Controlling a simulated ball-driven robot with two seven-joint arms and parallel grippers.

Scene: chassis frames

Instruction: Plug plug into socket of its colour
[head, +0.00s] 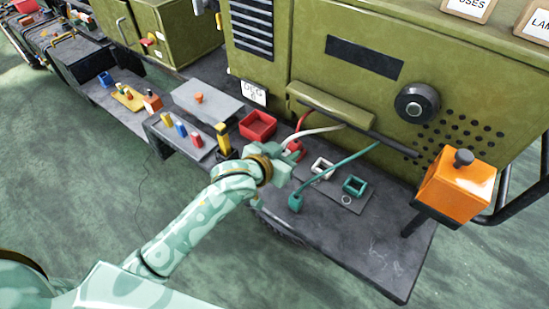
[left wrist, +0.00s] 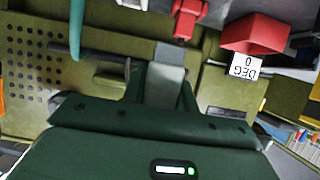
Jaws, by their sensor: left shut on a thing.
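My left gripper (head: 289,157) is shut above the work shelf. Between its fingers in the left wrist view is a pale grey block (left wrist: 165,77), which I take for the white plug; in the head view the gripper hides it. The white cable (head: 318,130) runs to this gripper. The red plug (head: 296,146) is just beyond the fingers, and also shows in the left wrist view (left wrist: 186,20). The green plug (head: 296,202) lies on the shelf on its cable. The white socket (head: 321,167) and green socket (head: 354,186) sit on a grey plate. No red socket is visible. My right gripper is out of view.
A red tray (head: 258,125) stands left of the gripper, near a yellow-and-black post (head: 223,140). A dark bar (head: 360,128) crosses above the shelf. An orange box (head: 456,185) stands at the right. The shelf's front right (head: 385,245) is clear.

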